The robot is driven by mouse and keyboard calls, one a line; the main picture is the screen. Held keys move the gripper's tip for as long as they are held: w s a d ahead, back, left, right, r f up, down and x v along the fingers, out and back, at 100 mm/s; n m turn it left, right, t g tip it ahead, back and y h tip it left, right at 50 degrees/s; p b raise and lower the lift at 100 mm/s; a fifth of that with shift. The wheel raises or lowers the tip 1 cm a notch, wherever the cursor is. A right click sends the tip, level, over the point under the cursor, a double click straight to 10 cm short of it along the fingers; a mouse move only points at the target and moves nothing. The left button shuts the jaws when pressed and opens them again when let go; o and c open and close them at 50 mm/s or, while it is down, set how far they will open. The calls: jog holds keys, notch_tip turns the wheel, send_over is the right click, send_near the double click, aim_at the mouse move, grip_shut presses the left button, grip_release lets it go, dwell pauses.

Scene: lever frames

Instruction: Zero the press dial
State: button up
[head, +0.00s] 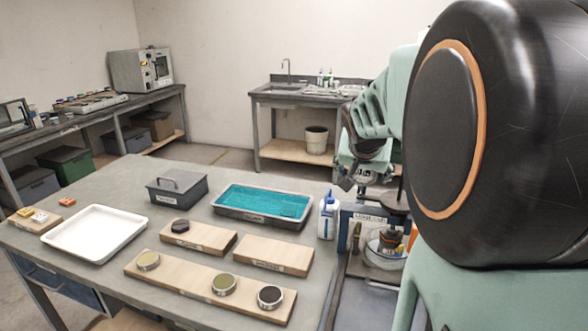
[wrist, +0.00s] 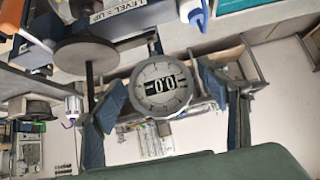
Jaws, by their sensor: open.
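The press dial (wrist: 160,87) is a round grey gauge with tick marks and a dark window that appears to read 0.0. It shows in the wrist view between the two fingers of my open gripper (wrist: 160,100). I cannot tell whether either finger touches it. In the head view my gripper (head: 352,180) points down over the press (head: 345,228) at the right edge of the table. The dial cannot be made out there. A round grey plate on a post (wrist: 87,55) stands left of the dial in the wrist view.
A white bottle with a blue cap (head: 327,217) stands close left of the press. My arm hides the right side.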

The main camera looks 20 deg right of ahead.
jog(key=c, duration=1.2)
jog(key=b, duration=0.3)
jog(key=shift+a+f+n+g+h, duration=0.1)
jog(key=shift+f+n+g+h, duration=0.2)
jog(key=shift+f+h, duration=0.1)
jog(key=shift+r+h+b, duration=0.1)
jog(key=shift+h+b, duration=0.2)
jog(key=shift+b, duration=0.7)
jog(key=shift+r+n+g+h+b, duration=0.2)
jog(key=shift+n+g+h+b, duration=0.2)
jog(key=shift+n+g+b, duration=0.15)
jog(key=shift+r, duration=0.1)
jog(key=o, duration=1.2)
